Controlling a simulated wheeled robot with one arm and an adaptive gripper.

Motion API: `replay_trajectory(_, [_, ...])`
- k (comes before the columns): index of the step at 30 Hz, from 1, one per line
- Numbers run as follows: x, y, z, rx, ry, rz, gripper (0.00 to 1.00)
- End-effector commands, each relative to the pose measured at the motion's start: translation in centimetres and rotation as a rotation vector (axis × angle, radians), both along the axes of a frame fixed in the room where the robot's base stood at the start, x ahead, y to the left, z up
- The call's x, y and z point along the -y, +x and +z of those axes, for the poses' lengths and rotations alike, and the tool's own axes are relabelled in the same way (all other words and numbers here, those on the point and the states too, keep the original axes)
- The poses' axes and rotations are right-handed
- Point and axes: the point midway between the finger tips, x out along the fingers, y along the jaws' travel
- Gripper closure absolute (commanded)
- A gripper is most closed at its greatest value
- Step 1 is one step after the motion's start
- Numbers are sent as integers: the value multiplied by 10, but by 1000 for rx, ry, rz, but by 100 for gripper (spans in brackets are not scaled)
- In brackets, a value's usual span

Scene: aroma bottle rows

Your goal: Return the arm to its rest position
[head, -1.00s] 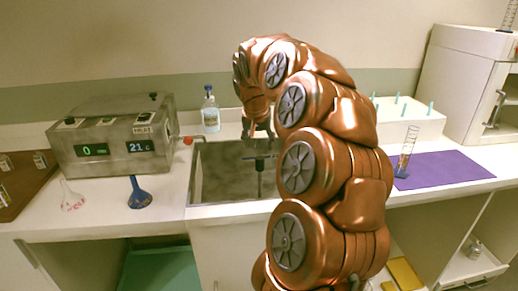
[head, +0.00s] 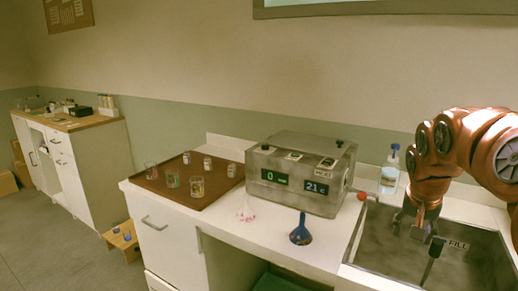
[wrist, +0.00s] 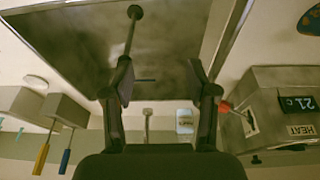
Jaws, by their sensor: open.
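My copper-coloured arm (head: 470,142) comes in from the right edge of the head view and bends down over the sink (head: 478,262). My gripper (head: 412,232) hangs at its end above the sink basin, with its fingers pointing down. In the wrist view my gripper (wrist: 160,80) has its two dark fingers spread apart with nothing between them. The sink basin (wrist: 175,45) lies beyond them in that view. The rest of my arm is cut off by the head view's edge.
A metal heater box (head: 300,175) with lit displays stands left of the sink. A brown tray (head: 168,186) holds several glass vessels. A soap bottle (head: 389,172) stands behind the sink.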

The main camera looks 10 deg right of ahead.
Motion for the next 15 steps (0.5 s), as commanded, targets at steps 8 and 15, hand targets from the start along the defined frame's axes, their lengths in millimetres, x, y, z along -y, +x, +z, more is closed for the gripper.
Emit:
replay_trajectory(8, [-132,-75,-2,-159,52,323,42])
replay_trajectory(15, [-202,-167,-18,-302,106,522,42])
